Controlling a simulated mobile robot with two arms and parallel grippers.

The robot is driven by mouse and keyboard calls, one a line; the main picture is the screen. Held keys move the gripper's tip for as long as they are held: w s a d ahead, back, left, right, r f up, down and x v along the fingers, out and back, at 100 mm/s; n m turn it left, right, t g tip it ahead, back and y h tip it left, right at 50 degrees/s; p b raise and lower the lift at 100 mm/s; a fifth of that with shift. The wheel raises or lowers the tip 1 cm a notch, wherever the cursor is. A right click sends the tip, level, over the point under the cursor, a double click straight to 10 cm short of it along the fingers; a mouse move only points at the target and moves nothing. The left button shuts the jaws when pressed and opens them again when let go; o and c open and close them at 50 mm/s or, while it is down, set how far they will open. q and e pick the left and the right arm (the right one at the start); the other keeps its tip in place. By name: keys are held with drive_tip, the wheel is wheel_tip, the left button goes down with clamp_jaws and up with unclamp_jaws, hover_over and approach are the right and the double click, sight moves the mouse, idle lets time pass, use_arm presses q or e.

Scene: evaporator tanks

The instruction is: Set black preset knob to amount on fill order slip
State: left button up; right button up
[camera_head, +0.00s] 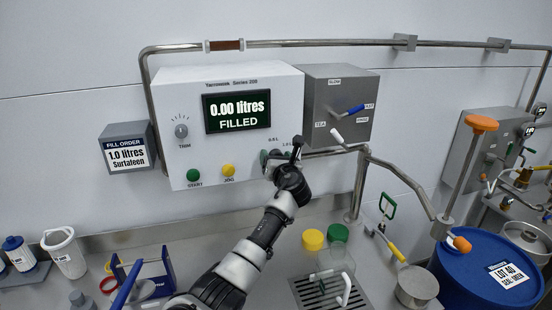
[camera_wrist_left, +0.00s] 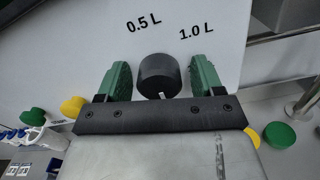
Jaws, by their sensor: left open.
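The fill order slip (camera_head: 127,153) is on a grey box on the wall and reads 1.0 litres Surtafeen. The white filler unit (camera_head: 170,95) has a display (camera_head: 237,110) reading 0.00 litres FILLED. In the left wrist view the black preset knob (camera_wrist_left: 157,72) sits between the green fingers of my open left gripper (camera_wrist_left: 161,80), with gaps on both sides. A small white mark shows at the knob's lower edge. The label 0.5 L is above left of it and 1.0 L above right. In the head view my left gripper (camera_head: 278,158) largely hides the knob. My right gripper is out of view.
A green START button (camera_head: 193,175), a yellow JOG button (camera_head: 228,170) and a grey TRIM knob (camera_head: 181,131) are on the same panel. A grey box with a blue-handled lever (camera_head: 348,111) adjoins it. Yellow and green caps (camera_head: 313,239) lie on the counter below.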

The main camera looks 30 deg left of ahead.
use_arm(q)
drive_tip(key=c, duration=0.9)
